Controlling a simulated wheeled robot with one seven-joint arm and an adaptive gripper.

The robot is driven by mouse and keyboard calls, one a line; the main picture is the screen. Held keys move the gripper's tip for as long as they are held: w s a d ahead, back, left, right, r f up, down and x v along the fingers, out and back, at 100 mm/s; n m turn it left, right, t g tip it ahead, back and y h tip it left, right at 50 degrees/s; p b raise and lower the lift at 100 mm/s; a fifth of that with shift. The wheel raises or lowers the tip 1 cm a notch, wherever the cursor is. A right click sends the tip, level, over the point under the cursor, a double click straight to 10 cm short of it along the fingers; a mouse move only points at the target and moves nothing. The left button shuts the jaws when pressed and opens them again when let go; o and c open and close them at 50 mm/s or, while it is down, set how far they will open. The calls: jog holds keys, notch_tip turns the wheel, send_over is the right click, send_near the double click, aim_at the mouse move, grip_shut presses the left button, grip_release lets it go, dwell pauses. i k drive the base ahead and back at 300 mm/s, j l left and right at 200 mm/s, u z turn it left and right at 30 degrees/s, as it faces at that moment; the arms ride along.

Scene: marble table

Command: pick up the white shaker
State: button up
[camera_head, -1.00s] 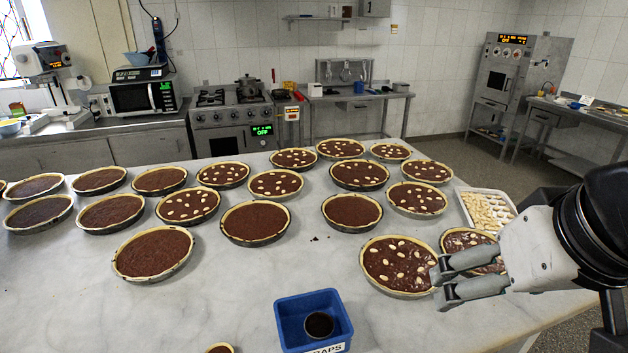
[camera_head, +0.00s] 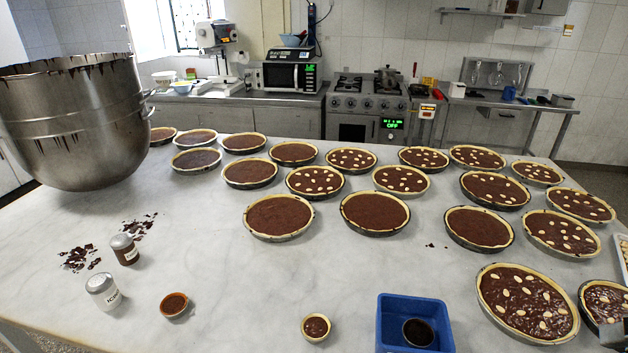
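The white shaker (camera_head: 103,291) stands upright on the marble table at the lower left, with a silver-grey cap and a dark printed label. A similar shaker with dark brown contents (camera_head: 125,250) stands just behind it and to its right. Only a small grey part of my gripper (camera_head: 613,336) shows at the lower right edge, by an almond-topped tart. It is far across the table from the white shaker. Whether it is open or shut does not show.
A large steel mixing bowl (camera_head: 75,125) is at the upper left. Chocolate crumbs (camera_head: 78,258) lie near the shakers. Several tarts (camera_head: 279,216) fill the middle and right. Marble around the white shaker is mostly clear.

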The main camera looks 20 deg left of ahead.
aim_at(101, 288)
jog(key=u, duration=2.2)
jog(key=z, duration=0.3)
